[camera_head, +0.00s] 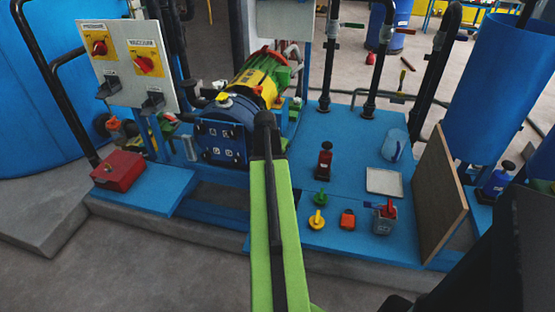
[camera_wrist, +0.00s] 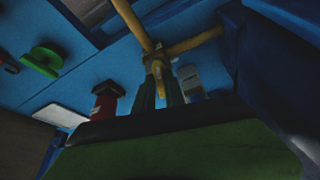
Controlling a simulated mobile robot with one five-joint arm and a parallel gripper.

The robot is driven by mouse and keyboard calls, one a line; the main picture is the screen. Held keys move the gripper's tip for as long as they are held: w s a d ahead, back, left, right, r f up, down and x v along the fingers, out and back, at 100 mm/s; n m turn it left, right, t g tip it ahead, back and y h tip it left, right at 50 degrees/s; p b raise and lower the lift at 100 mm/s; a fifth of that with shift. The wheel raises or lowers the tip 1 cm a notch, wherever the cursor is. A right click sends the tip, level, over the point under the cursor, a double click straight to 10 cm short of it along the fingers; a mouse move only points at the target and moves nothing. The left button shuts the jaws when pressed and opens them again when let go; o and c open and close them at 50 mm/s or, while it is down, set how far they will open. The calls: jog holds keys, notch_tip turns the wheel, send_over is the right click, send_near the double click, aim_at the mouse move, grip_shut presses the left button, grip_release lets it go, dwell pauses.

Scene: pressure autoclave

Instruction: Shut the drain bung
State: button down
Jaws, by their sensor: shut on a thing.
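In the wrist view my gripper (camera_wrist: 160,88) is shut on a yellow spoked handle (camera_wrist: 158,62). The handle's bars spread from a hub just beyond the fingertips, beside a dark blue body on the right. I take this handle for the drain bung's, but cannot be sure. In the head view my green arm reaches up to the blue pressure vessel (camera_head: 222,132), and its dark end hides the fingers and the held handle. How far the bung is turned or seated cannot be seen.
On the blue deck right of my arm stand a red bottle (camera_head: 325,160), green knob (camera_head: 321,198), yellow knob (camera_head: 317,219), white tray (camera_head: 384,181) and tool pot (camera_head: 383,222). A wooden board (camera_head: 440,195) leans at right. A red box (camera_head: 118,171) sits left.

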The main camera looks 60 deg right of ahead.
jog(key=shift+s+d+m+g, duration=0.1)
jog(key=shift+m+g, duration=0.15)
jog(key=shift+m, duration=0.35)
jog(key=shift+s+d+m+g, duration=0.1)
jog(key=shift+m+g, duration=0.15)
jog(key=shift+m, duration=0.35)
jog(key=c, duration=1.4)
grip_release()
jog(key=shift+c, duration=0.2)
jog(key=shift+a, duration=0.1)
jog(key=shift+w+a+r+p, duration=0.15)
jog(key=shift+r+p, duration=0.3)
jog(key=shift+p, duration=0.05)
jog(key=p+v, duration=1.5)
jog(key=v, duration=0.1)
jog(key=shift+r, duration=0.15)
